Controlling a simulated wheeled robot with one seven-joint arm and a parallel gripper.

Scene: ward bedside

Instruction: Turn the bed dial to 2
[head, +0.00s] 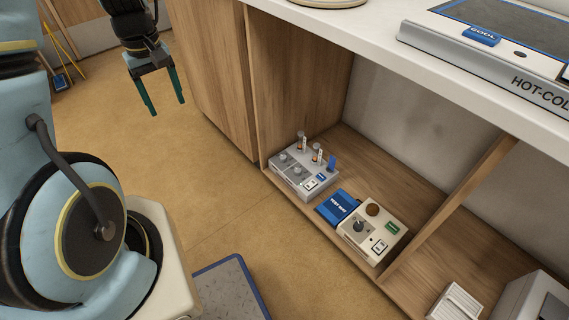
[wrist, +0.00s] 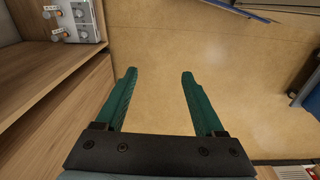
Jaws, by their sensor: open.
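Two control boxes stand on the low wooden shelf in the head view. The left one is a grey box (head: 303,181) with two round knobs, a white switch, a blue tag and two small upright vials. The right one is a cream box (head: 369,232) with a dark dial knob (head: 359,226), a brown round knob (head: 373,209), a green label and a white switch. I cannot tell which is the bed dial, and no dial numbers are readable. My gripper (head: 166,106) is open and empty, well left of both boxes. It also shows in the wrist view (wrist: 158,75).
A blue card (head: 338,207) lies between the boxes. A wooden side panel (head: 297,92) stands between my gripper and the shelf. A white counter (head: 375,48) overhangs the shelf, and a slanted divider (head: 450,210) borders its right. The floor below my gripper is clear.

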